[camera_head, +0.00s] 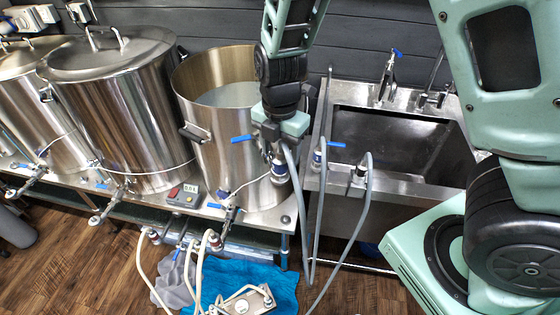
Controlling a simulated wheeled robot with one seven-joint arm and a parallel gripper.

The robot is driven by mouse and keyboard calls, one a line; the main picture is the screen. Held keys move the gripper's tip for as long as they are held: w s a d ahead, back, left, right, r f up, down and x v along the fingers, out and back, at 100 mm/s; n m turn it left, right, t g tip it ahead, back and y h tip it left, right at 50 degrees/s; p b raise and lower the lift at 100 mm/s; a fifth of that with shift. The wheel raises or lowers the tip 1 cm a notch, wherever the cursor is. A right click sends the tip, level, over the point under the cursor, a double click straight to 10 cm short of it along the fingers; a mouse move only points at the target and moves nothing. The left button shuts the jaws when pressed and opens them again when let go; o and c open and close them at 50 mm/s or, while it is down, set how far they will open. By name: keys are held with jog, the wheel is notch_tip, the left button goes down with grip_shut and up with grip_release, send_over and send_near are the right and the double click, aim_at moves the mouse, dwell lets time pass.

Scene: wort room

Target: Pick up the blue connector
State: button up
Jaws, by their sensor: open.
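My gripper (277,148) points down in front of the open kettle's right side. Its jaws are open; its fingers are small and partly hidden by its own body. A metal connector with blue on it (279,172) shows right below the fingers, against the kettle wall. I cannot tell whether the fingers touch it or surround it. Another connector with a blue band (317,159) is at the sink's left front edge, with a grey hose. A third metal fitting (359,174) stands to its right on the sink front, also with a grey hose. Which one is the task's connector is unclear.
The open kettle (213,148) and a lidded kettle (120,110) stand on a steel bench with blue-handled valves. The sink (385,140) is at right. Grey hoses (352,240) hang beside my gripper. A blue cloth (240,278), pale hoses and a pump lie on the floor.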

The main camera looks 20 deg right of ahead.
jog(key=shift+s+f, duration=0.1)
jog(key=shift+f, duration=1.45)
jog(key=c, duration=1.2)
jog(key=shift+c, duration=0.2)
notch_tip(320, 180, up, 10)
jog(key=shift+r+b, duration=0.1)
jog(key=shift+b, duration=0.55)
jog(key=shift+r+p, duration=1.7)
jog(key=shift+r, duration=0.5)
